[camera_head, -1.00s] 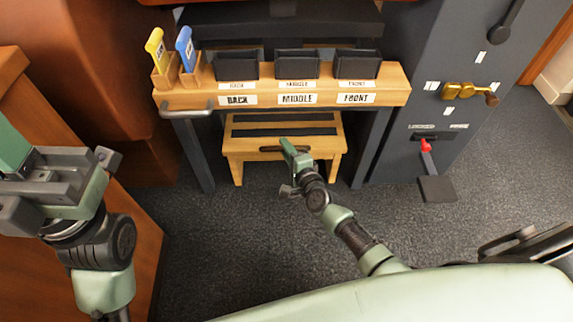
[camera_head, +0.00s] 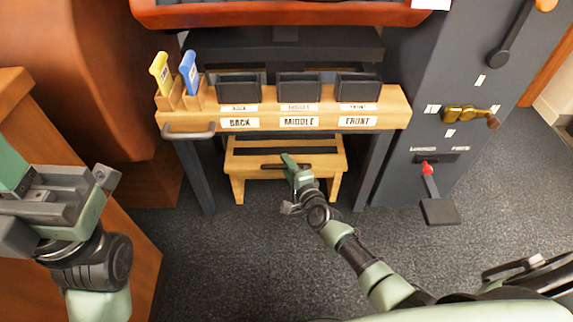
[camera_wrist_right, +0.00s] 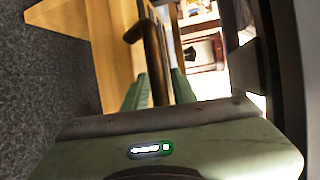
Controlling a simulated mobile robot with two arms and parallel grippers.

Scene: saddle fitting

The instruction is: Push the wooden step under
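The wooden step (camera_head: 305,169) stands on the carpet between the legs of the bench, its rear part under the bench top. It is light wood with dark strips on top and a dark bar handle along its front. My right gripper (camera_head: 288,163) is at the front of the step. In the right wrist view, its green fingers (camera_wrist_right: 157,92) lie close on either side of the dark handle (camera_wrist_right: 153,50), which fills the gap between them. The step's wood also shows there (camera_wrist_right: 98,40). My left gripper (camera_head: 100,185) is at the far left, away from the step; its finger gap is unclear.
The bench (camera_head: 290,121) carries open dark bins labelled BACK, MIDDLE and FRONT, plus a yellow tag (camera_head: 160,72) and a blue tag (camera_head: 188,72). A grey panel with a red-knobbed lever (camera_head: 427,170) and a pedal (camera_head: 440,211) stands right.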

